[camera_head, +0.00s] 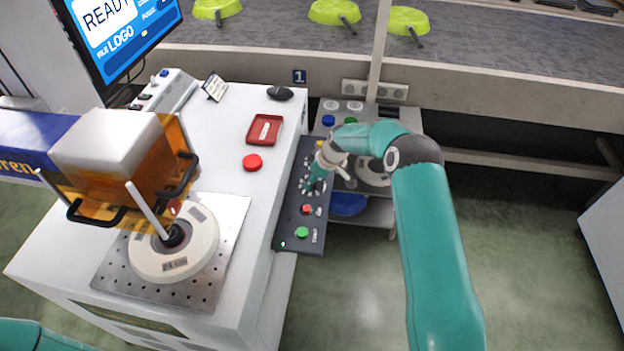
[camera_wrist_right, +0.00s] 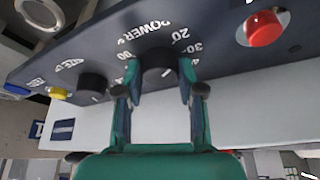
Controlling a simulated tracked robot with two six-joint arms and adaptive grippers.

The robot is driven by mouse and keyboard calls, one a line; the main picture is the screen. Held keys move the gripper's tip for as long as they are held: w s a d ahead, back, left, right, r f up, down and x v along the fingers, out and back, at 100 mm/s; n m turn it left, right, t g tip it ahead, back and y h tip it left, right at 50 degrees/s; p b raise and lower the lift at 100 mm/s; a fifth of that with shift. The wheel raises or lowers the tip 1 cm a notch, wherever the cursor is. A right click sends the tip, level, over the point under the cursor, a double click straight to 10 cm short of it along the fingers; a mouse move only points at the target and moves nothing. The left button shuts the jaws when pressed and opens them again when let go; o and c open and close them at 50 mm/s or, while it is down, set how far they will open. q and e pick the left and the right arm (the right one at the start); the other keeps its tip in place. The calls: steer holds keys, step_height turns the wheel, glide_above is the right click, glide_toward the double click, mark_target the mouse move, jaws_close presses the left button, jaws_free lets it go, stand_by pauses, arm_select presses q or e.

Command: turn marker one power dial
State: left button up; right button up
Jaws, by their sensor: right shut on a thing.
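The marker one control panel (camera_head: 290,215) is a dark strip along the right edge of the white cabinet. In the right wrist view the black power dial (camera_wrist_right: 158,66) sits under the word POWER, with numbers around it. My right gripper (camera_wrist_right: 158,80) has one finger on each side of this dial and is shut on it.
A red button (camera_wrist_right: 264,30) is right of the dial, and a second black dial (camera_wrist_right: 92,86) and a yellow button (camera_wrist_right: 58,93) are left of it. A green button (camera_head: 302,232) is nearer on the panel. A red tray (camera_head: 252,130) lies on the cabinet top.

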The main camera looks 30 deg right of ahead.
steer(key=shift+f+m+t+h+b, duration=0.15)
steer(key=shift+m+t+h+b, duration=0.2)
steer(key=shift+m+b, duration=0.75)
steer(key=m+h+b, duration=0.1)
steer(key=m+b, duration=0.3)
steer(key=b, duration=0.2)
steer(key=m+h+b, duration=0.2)
steer(key=m+b, duration=0.3)
steer(key=b, duration=0.2)
steer(key=shift+a+h, duration=0.2)
steer(key=shift+h, duration=0.05)
steer(key=shift+a+m+g+h+b, duration=0.1)
steer(key=shift+m+g+h+b, duration=0.4)
steer(key=shift+m+b, duration=0.75)
steer(key=shift+r+m, duration=0.2)
steer(key=shift+m, duration=0.05)
steer(key=o, duration=1.1)
steer(key=shift+o, duration=0.2)
steer(key=v, duration=1.1)
steer(key=shift+r, duration=0.4)
